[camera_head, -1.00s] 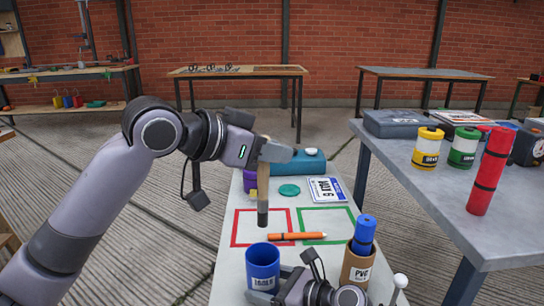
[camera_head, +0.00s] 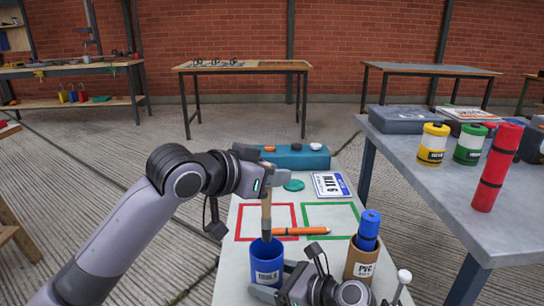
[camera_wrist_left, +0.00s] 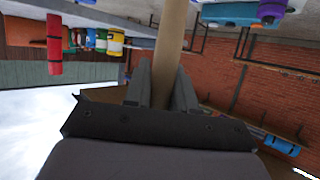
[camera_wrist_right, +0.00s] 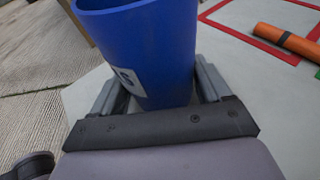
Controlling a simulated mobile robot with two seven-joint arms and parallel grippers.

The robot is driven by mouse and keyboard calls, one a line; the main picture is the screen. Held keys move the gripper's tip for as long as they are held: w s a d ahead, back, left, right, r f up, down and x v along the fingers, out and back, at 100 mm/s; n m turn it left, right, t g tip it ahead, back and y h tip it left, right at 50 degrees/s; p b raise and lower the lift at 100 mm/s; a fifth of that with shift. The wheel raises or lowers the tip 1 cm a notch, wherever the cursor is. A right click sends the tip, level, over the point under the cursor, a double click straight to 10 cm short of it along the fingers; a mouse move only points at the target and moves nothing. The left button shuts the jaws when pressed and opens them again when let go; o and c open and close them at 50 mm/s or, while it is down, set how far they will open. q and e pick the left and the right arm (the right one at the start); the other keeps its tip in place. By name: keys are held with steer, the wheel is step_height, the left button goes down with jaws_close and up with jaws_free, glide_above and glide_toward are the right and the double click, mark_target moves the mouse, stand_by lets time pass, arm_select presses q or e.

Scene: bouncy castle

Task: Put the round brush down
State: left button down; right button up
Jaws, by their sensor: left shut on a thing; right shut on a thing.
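The round brush has a wooden handle (camera_head: 266,212), and my left gripper (camera_head: 268,179) is shut on it. The brush hangs upright with its dark end down at the mouth of the blue TOOLS cup (camera_head: 267,270). Whether that end is inside the cup or just in front of its far rim is hard to tell. In the left wrist view the handle (camera_wrist_left: 172,45) passes between the fingers. My right gripper (camera_wrist_right: 160,90) is shut on the blue cup, which stands upright on the white table (camera_head: 229,262).
An orange marker (camera_head: 300,231) lies across the red square (camera_head: 238,222) and green square (camera_head: 330,204). A cardboard PVC tube (camera_head: 360,262) with a blue roll (camera_head: 368,230) stands right of the cup. A teal case (camera_head: 295,158) and plate card (camera_head: 331,185) lie behind.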

mark_target(263, 227)
arm_select(q)
steer(key=shift+f, duration=5.85)
steer(key=c, duration=0.8)
jaws_free()
steer(key=shift+c, duration=0.2)
steer(key=s+a, duration=0.6)
steer(key=shift+s+a, duration=0.3)
